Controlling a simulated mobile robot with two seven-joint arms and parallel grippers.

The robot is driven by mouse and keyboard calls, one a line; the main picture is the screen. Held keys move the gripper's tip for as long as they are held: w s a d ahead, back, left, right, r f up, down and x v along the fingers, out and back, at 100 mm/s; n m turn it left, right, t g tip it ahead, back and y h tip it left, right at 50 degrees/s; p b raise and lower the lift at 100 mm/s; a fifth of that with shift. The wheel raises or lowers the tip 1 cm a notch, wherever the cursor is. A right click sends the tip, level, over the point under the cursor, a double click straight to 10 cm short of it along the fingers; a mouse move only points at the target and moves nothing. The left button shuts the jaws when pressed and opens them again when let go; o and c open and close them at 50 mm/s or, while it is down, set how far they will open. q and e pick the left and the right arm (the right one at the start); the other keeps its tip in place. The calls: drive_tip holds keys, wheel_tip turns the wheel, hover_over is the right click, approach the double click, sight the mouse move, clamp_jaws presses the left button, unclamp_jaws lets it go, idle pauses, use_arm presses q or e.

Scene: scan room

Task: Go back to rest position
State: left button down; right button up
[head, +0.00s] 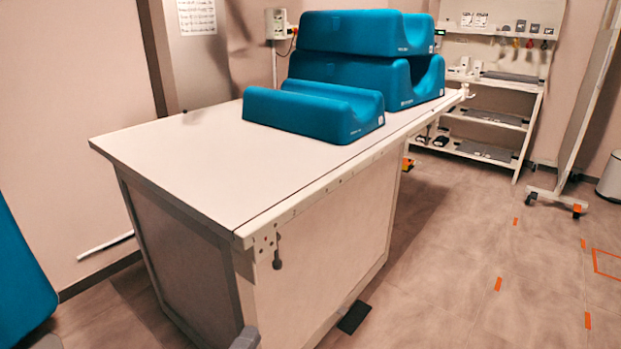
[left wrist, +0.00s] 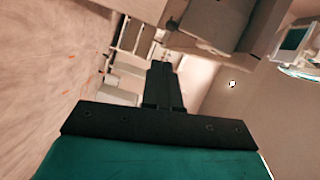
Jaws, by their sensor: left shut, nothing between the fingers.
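My left gripper shows in the left wrist view (left wrist: 162,68), with its dark fingers together and nothing between them. It hangs in free space, apart from the furniture seen beyond it. The head view shows little of my arms, only parts at the bottom and left edges. My right gripper is not in view.
A white-topped table (head: 185,165) fills the middle of the head view. On it are a low blue cushion (head: 310,115) and stacked blue cushions (head: 365,35). A shelf unit (head: 490,115) stands at the back right. The floor (head: 440,270) to the right is clear.

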use_arm(q)
drive_tip(key=s+a+f+n+g+y, duration=0.1)
drive_tip(key=s+a+f+n+g, duration=0.15)
drive_tip(key=s+f+n, duration=0.4)
drive_tip(key=s+a+f+n+g+y, duration=0.1)
drive_tip(key=f+n+g, duration=0.25)
drive_tip(key=n, duration=0.55)
wheel_tip(320, 180, up, 11)
drive_tip(key=s+a+p, duration=0.2)
drive_tip(key=a+p, duration=0.1)
drive_tip(key=p, duration=1.3)
drive_tip(key=shift+s+n+y+p, duration=0.25)
drive_tip(key=shift+n+y+p, duration=0.05)
drive_tip(key=shift+n, duration=0.05)
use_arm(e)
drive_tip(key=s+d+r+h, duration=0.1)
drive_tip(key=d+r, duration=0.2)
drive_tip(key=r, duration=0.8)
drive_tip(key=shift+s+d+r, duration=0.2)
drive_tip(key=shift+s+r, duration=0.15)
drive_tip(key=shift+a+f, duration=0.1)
